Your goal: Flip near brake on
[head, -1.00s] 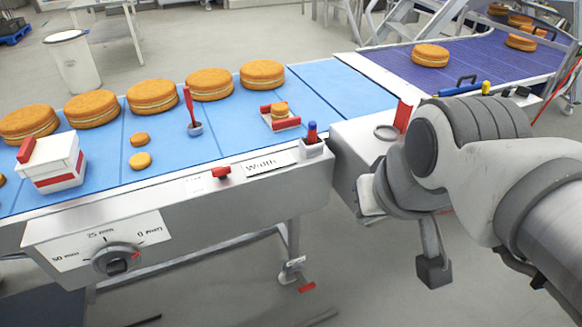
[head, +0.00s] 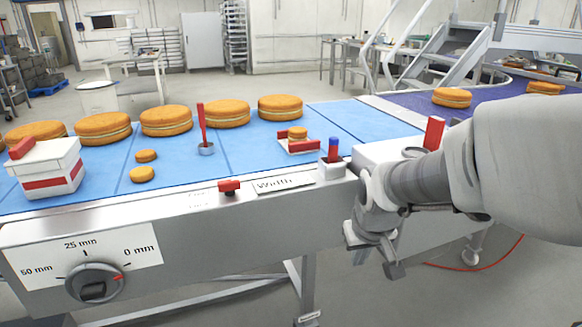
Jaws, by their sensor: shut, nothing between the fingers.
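The conveyor's leg (head: 307,280) runs down to the bottom edge, where only the grey top of a caster fitting (head: 308,319) shows. No red brake pedal is in view there; it lies below the frame. My gripper (head: 393,271) hangs at the right of the conveyor, beside the end of its front rail. It points down, with its fingers close together and nothing held. It is well above the floor and up and to the right of the caster fitting. Another caster (head: 474,255) shows farther back at the right; I cannot make out a brake on it.
The blue conveyor (head: 345,115) carries several round cakes and a red-and-white box (head: 48,170). Its front panel has a width dial (head: 93,283) and a red slider (head: 229,187). A red cable (head: 485,267) lies on the floor. The floor right of the leg is mostly clear.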

